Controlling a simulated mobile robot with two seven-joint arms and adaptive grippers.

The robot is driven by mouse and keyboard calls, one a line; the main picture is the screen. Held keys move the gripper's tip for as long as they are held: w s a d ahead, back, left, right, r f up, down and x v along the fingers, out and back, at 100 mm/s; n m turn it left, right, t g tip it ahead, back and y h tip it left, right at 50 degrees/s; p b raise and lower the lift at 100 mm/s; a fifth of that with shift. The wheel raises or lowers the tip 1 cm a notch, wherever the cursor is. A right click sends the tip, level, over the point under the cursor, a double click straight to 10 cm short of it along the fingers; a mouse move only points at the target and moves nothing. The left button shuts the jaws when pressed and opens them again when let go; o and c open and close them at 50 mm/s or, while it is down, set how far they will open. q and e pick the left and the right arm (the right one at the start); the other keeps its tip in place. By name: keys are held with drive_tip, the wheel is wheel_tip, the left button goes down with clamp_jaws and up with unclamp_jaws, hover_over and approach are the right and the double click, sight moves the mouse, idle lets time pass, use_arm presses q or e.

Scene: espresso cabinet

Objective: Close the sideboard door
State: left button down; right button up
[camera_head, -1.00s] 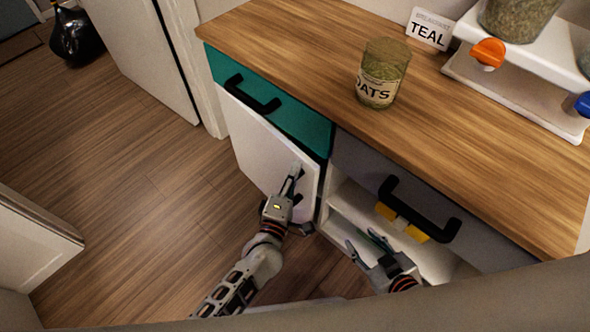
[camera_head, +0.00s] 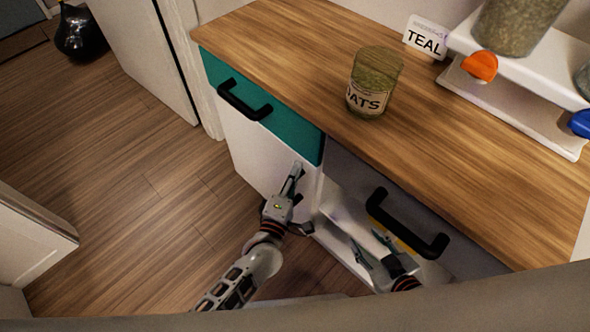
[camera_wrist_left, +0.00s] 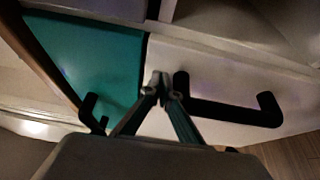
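The white sideboard door (camera_head: 258,155) sits under the teal drawer and looks nearly flush with the cabinet front; any small gap along its edge is hard to judge. My left gripper (camera_head: 295,170) is at the door's right upper part. In the left wrist view its fingers (camera_wrist_left: 161,84) are together with nothing visible between them, next to one end of the door's black handle (camera_wrist_left: 225,108). I cannot tell whether they touch the door. My right gripper (camera_head: 370,246) is open and empty, in front of the open white compartment (camera_head: 345,218).
The teal drawer (camera_head: 260,112) has a black handle and looks shut. The grey drawer (camera_head: 350,180) to its right also has a black handle, above my right gripper. An oats jar (camera_head: 373,85) stands on the wooden top. Open floor (camera_head: 130,170) lies to the left.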

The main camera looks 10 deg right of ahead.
use_arm(q)
drive_tip(key=shift+w+d+r+m, duration=0.2)
drive_tip(key=shift+d+r+m, duration=0.1)
drive_tip(key=shift+d+r, duration=0.3)
drive_tip(key=shift+s+f, duration=0.2)
drive_tip(key=v, duration=0.4)
drive_tip(key=shift+s+d+f, duration=0.1)
drive_tip(key=shift+f, duration=0.25)
drive_tip(key=a+v, duration=0.1)
drive_tip(key=v, duration=0.7)
use_arm(e)
drive_tip(key=shift+w+d+f, duration=0.2)
drive_tip(key=shift+w+d, duration=0.05)
drive_tip(key=shift+d, duration=0.05)
use_arm(q)
drive_tip(key=shift+a+f, duration=0.1)
drive_tip(key=shift+a, duration=0.1)
